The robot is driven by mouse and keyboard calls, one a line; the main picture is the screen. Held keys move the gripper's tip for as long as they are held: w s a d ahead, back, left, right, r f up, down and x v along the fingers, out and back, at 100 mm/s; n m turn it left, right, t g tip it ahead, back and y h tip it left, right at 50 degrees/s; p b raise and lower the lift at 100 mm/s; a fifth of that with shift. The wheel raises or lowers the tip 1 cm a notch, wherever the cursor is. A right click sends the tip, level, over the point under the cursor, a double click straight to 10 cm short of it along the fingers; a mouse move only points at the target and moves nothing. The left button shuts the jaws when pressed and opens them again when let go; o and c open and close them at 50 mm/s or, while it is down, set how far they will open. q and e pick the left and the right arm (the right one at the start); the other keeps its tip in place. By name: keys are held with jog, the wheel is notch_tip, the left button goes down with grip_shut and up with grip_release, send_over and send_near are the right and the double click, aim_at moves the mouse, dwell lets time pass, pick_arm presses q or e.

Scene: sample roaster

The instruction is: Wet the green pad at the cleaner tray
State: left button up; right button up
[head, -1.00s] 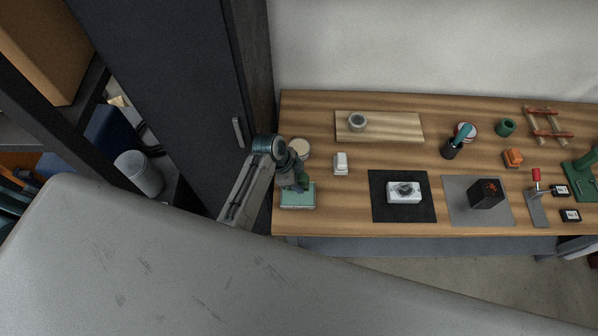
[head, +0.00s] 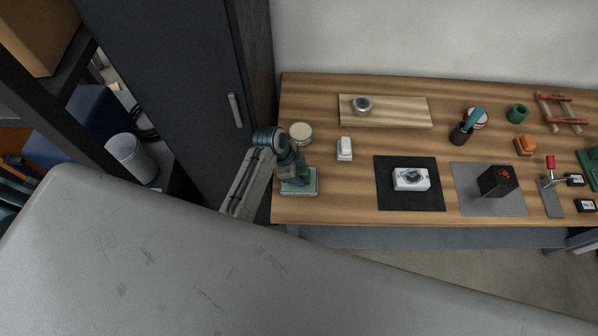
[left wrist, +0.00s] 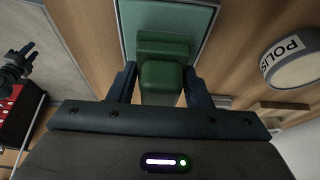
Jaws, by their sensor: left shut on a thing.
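The green pad (left wrist: 162,80), a dark green block, is between the two fingers of my left gripper (left wrist: 160,84) in the left wrist view. The gripper is shut on it. The cleaner tray (left wrist: 127,22), pale teal inside with a light rim, lies directly beyond the pad. In the head view my left gripper (head: 291,178) points down over the tray (head: 312,190) at the table's left front corner. The arm hides part of the tray and most of the pad there. I cannot tell whether the pad touches the tray surface. My right gripper cannot be made out.
A round polish tin (head: 301,132) stands behind the tray, and a small white object (head: 345,148) to its right. A black mat (head: 408,204) with a white box and a grey mat (head: 491,207) with a dark cube lie farther right. A dark cabinet (head: 165,80) stands left.

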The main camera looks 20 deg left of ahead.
aim_at(304, 170)
pick_arm(q)
jog(key=shift+f+b, duration=0.3)
jog(key=shift+f, duration=0.2)
dwell(0.8)
jog(key=shift+s+f+p, duration=0.1)
jog(key=shift+p, duration=0.2)
dwell(1.3)
notch_tip(304, 170, up, 7)
jog(key=p, duration=0.7)
dwell(0.7)
